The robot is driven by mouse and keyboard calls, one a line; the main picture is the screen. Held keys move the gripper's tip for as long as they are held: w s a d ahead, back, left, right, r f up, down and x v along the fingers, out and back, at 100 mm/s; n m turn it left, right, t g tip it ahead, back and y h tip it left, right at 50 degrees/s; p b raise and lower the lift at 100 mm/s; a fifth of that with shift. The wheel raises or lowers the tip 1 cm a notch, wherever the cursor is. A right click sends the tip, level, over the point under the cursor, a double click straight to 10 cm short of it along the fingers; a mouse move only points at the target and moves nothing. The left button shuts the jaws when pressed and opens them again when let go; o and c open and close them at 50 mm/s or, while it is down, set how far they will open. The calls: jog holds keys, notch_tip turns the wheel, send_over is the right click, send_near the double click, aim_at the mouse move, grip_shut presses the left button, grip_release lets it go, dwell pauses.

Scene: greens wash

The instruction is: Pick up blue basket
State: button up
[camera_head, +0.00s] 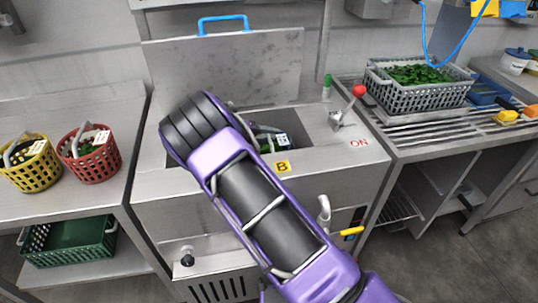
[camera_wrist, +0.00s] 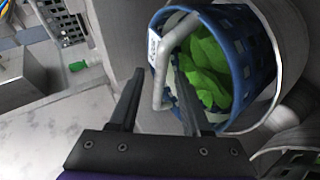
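The blue basket (camera_wrist: 238,42) shows at the upper right of the wrist view, with green leaves (camera_wrist: 205,65) inside and a white tag on its side. Its pale grey handle (camera_wrist: 160,60) arches toward the camera. My gripper (camera_wrist: 160,78) is open, with one dark finger on each side of the handle's lower part in this view. I cannot tell whether either finger touches it. In the head view my purple arm hides the gripper and most of what is in the sink well; a white tag (camera_head: 280,141) and a dark piece show beside the arm.
The sink's metal lid (camera_head: 270,70) stands raised behind my arm. A yellow basket (camera_head: 30,165) and a red basket (camera_head: 92,160) stand on the left counter, above a green crate (camera_head: 70,243). A grey crate of greens (camera_head: 415,95) sits on the right rack. A red-knobbed lever (camera_head: 358,91) stands right of the well.

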grip_shut()
jog(key=shift+r, duration=0.1)
dwell(1.1)
